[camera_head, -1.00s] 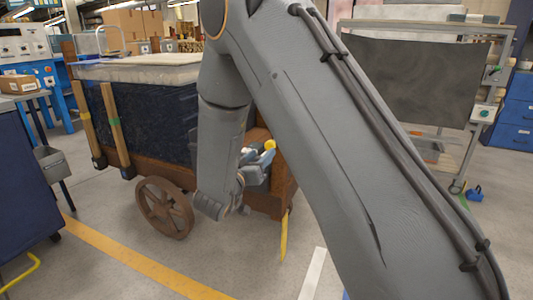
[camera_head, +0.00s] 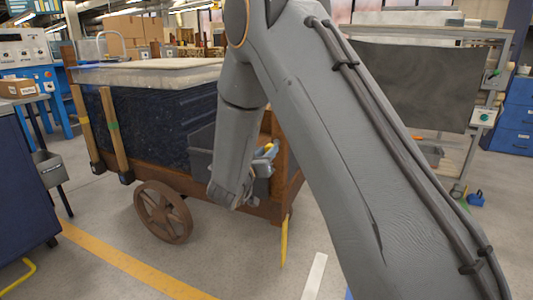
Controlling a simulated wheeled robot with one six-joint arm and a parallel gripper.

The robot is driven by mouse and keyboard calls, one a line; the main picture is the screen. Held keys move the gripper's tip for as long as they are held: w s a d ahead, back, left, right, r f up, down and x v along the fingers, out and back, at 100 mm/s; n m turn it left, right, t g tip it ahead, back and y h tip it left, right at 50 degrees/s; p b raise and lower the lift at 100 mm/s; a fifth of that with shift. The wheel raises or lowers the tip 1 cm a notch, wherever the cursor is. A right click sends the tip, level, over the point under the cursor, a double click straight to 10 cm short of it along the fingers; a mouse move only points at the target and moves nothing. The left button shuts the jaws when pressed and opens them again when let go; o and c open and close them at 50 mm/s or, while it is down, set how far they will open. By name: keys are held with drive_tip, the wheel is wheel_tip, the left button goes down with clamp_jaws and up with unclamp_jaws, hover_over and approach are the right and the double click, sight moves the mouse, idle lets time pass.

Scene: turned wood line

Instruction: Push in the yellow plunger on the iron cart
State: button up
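The cart (camera_head: 262,208) stands at the centre-left, with a brown frame, a spoked brown wheel (camera_head: 163,211) and a dark blue load. At its right end, a small patch of the yellow plunger (camera_head: 269,147) shows beside my arm. My gripper (camera_head: 267,157) is at that end of the cart, right by the plunger and partly covering it. Its fingers are small and mixed in with the grey parts there. I cannot tell whether they touch the plunger or whether they are open or shut. My forearm and wrist hide part of the cart's end.
Two wooden posts with dark feet lean on the cart's left side (camera_head: 115,135). A yellow floor line (camera_head: 130,265) runs in front. A grey-framed rack with a dark panel (camera_head: 415,85) stands at the right. Blue drawers (camera_head: 515,118) are beyond it. The floor before the cart is clear.

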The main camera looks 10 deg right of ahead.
drive_tip(key=shift+p+x, duration=0.4)
drive_tip(key=shift+x, duration=1.25)
clamp_jaws()
drive_tip(key=o, duration=1.1)
unclamp_jaws()
drive_tip(key=shift+w+d, duration=0.1)
drive_tip(key=shift+d, duration=0.05)
drive_tip(key=shift+a, duration=0.2)
drive_tip(key=p+v, duration=0.1)
drive_tip(key=v, duration=0.6)
drive_tip(key=shift+s+a+p, duration=0.25)
drive_tip(key=shift+s+p, duration=0.05)
drive_tip(key=shift+p, duration=0.1)
